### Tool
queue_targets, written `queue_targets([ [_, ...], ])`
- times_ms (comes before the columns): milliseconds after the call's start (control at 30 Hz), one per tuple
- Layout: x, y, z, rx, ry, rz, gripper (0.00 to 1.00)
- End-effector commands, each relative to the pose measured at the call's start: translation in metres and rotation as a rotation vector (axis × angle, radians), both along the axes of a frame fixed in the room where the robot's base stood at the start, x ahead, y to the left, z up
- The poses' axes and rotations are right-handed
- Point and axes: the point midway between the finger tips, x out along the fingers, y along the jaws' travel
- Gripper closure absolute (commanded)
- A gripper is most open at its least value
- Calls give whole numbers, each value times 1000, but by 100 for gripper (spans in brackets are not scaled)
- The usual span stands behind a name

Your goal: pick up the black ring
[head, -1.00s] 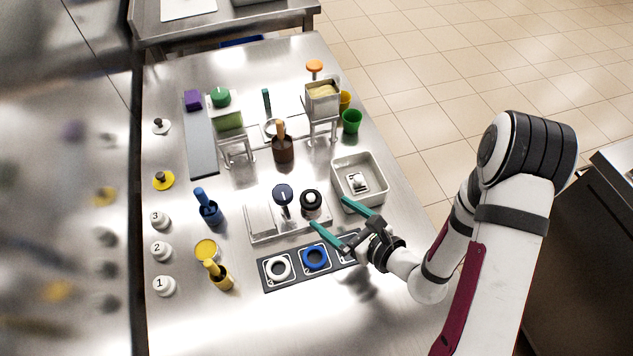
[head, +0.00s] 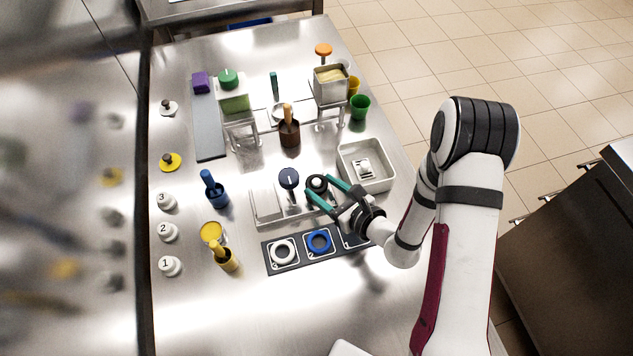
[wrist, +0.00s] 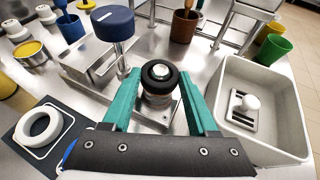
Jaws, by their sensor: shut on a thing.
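The black ring (head: 317,182) sits on a silver post on the steel stand beside the dark blue round-topped knob (head: 289,178). In the wrist view the black ring (wrist: 160,84) lies around the post's pale top, at the middle. My gripper (head: 321,186) has one teal finger on each side of the ring, and it is shut on it. In the wrist view my gripper (wrist: 159,78) shows the tips left and right of the ring. The ring is still on its post.
A dark mat (head: 269,262) with a white ring (head: 273,252) and a blue ring (head: 319,233) lies in front of the stand. A grey bin (head: 379,188) holding a slotted white piece stands close to the right. Brown (head: 289,136) and green (head: 360,112) cups are further back.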

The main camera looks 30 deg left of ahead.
Motion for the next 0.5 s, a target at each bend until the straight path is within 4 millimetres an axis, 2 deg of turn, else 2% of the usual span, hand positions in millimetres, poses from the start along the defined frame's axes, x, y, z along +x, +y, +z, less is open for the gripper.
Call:
queue_targets([
  [300, 0, 0, 3, 1, 0, 0, 94],
  [367, 0, 0, 8, 0, -2, -1, 94],
  [500, 1, 0, 31, 1, -5, 1, 94],
])
